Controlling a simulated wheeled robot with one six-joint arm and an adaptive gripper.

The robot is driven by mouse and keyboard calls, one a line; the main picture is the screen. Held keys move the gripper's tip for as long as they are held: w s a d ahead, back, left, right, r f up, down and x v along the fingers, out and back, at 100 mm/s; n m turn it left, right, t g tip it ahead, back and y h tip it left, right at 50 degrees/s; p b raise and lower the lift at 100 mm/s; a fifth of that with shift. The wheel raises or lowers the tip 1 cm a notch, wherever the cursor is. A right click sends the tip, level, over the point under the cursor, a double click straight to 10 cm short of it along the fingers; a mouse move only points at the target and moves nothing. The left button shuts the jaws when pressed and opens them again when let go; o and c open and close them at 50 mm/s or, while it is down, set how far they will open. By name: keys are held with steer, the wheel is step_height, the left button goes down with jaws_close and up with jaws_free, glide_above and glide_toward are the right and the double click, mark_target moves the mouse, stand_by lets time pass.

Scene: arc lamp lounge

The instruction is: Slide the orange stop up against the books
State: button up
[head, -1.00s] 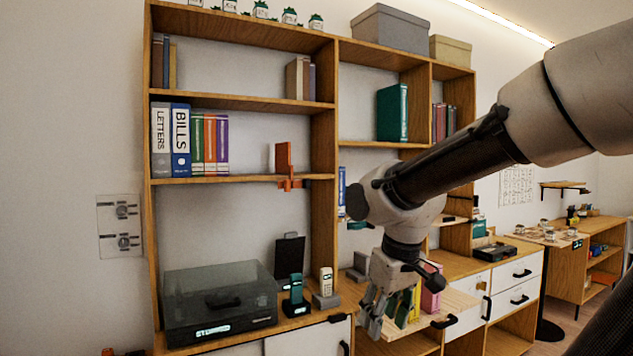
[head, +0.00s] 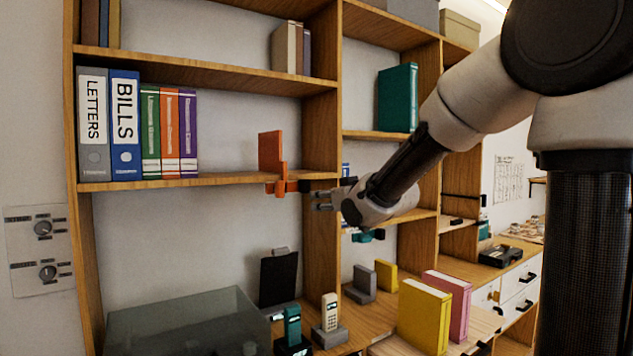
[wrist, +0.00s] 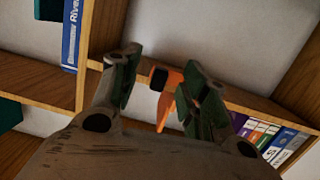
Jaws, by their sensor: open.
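The orange stop (head: 270,152) stands upright on the middle shelf, with an orange clamp piece at the shelf's front edge. A bare gap separates it from the books (head: 138,125), a row of upright binders and volumes at the shelf's left end. My gripper (head: 325,195) is open, just right of the clamp piece in the head view. In the wrist view my gripper (wrist: 160,72) has its fingers on either side of the stop's black-ended orange part (wrist: 168,80). I cannot tell whether either finger touches it. The books also show there (wrist: 268,138), at right.
The shelf's upright divider (head: 321,130) stands just right of the stop. The shelf (head: 225,180) is bare between books and stop. Below are a dark-lidded box (head: 185,325), phones (head: 330,312), and yellow (head: 423,318) and pink books (head: 455,300).

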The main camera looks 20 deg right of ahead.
steer(key=t+y, duration=0.1)
steer(key=t, duration=0.1)
glide_toward(308, 181)
steer(key=w, duration=0.2)
steer(key=x, duration=0.8)
steer(key=shift+a, duration=0.4)
jaws_close()
